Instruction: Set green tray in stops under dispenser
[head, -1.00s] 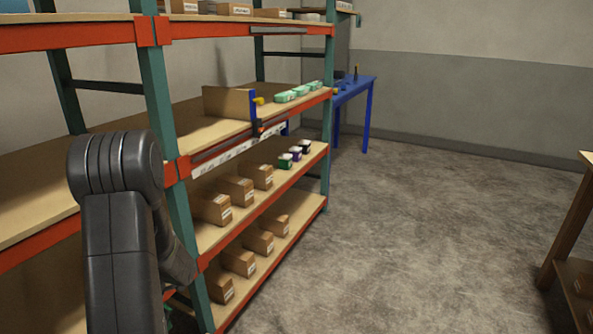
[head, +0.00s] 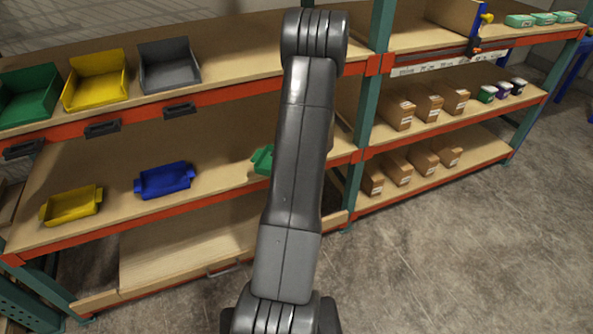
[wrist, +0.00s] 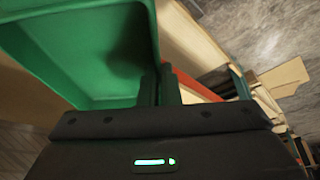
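The green tray (head: 262,158) shows in the head view on the middle shelf, to the right of the blue tray. My arm hides most of it. In the wrist view the green tray (wrist: 85,50) fills the upper left, its open inside facing the camera. My gripper (wrist: 160,85) has its two dark fingers close together at the tray's near right edge. They look shut on this edge. The head view hides my gripper behind the arm. On the right-hand shelf unit, a wooden panel (head: 455,15) stands with blue and yellow parts at its edge, beside small green boxes (head: 520,20).
A blue tray (head: 164,180) and a yellow tray (head: 72,205) sit left on the same shelf. Green (head: 28,95), yellow (head: 95,80) and grey (head: 168,66) bins stand on the shelf above. A teal post (head: 370,110) rises right of my arm. Floor is clear at right.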

